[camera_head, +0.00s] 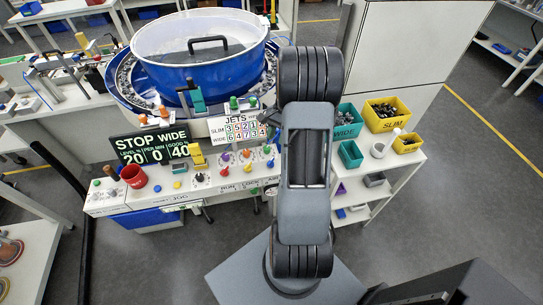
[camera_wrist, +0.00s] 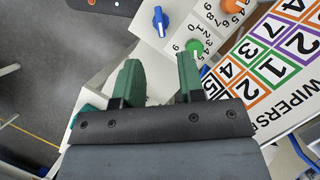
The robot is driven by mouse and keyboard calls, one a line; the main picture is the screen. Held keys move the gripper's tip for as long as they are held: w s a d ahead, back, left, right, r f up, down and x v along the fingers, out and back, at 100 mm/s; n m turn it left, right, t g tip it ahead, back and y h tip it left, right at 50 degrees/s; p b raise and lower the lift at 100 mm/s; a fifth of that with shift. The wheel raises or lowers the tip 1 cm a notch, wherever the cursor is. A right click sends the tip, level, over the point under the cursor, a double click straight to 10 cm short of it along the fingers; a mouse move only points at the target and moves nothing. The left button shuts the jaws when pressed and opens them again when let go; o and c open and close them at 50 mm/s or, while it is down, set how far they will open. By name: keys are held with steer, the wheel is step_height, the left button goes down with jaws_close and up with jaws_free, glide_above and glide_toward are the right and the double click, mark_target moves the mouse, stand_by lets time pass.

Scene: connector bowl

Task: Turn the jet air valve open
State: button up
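My gripper (camera_wrist: 160,66) is open and empty in the wrist view, its two green fingers apart. A green knob (camera_wrist: 195,47) with a number scale lies at the tip of the right finger; I cannot tell if they touch. A blue knob (camera_wrist: 158,20) is farther up, above the gap. In the head view my arm hides the gripper. The JETS card (camera_head: 240,129) stands behind several coloured knobs, among them a purple one (camera_head: 225,156), on the white control panel (camera_head: 150,194). I cannot tell which knob is the jet air valve or how it is set.
A card marked WIPERS (camera_wrist: 285,60) is close on the right in the wrist view. In the head view a blue bowl feeder (camera_head: 200,75) stands behind the panel. Yellow bins (camera_head: 388,122) and green bins (camera_head: 350,154) are right of my arm.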

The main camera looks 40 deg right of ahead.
mark_target(271, 160)
steer(key=p+x, duration=0.1)
steer(key=x, duration=0.8)
steer(key=shift+f, duration=0.1)
jaws_close()
